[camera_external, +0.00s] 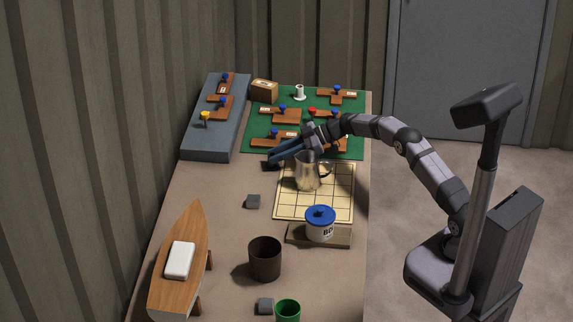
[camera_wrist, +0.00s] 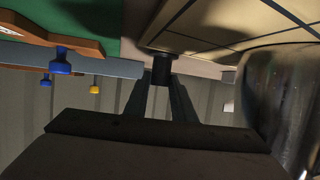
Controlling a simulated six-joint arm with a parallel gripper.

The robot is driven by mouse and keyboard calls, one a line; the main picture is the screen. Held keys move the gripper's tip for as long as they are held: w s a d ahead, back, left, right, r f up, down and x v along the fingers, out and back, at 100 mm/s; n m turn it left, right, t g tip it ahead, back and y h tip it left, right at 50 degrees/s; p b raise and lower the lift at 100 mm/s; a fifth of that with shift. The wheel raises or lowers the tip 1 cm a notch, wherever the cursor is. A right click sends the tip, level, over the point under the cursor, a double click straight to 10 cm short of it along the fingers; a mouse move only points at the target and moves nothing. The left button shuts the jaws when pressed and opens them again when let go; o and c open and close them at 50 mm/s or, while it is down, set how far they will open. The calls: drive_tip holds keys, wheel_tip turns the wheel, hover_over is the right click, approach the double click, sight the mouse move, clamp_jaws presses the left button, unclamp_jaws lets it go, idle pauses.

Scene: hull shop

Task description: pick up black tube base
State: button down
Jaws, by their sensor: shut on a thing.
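The black tube base (camera_wrist: 161,70) is a small dark cylinder between the fingertips of my gripper (camera_wrist: 160,82) in the wrist view. My gripper is shut on it. In the external view my gripper (camera_external: 273,161) reaches left past the metal pitcher, low near the front left corner of the green mat. The tube base is only a small dark patch there, largely hidden by the fingers. I cannot tell whether it touches the table.
The metal pitcher (camera_external: 306,176) stands on the gridded board (camera_external: 328,208), close to my gripper. The green mat (camera_external: 254,130) and grey block (camera_external: 205,146) hold wooden pieces with coloured knobs. A blue-lidded pot (camera_external: 320,228), brown cup (camera_external: 265,262) and boat (camera_external: 186,235) stand nearer.

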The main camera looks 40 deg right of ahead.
sight(278, 165)
wheel_tip(278, 165, up, 10)
drive_tip(key=b, duration=0.1)
idle(0.4)
drive_tip(key=shift+a, duration=0.1)
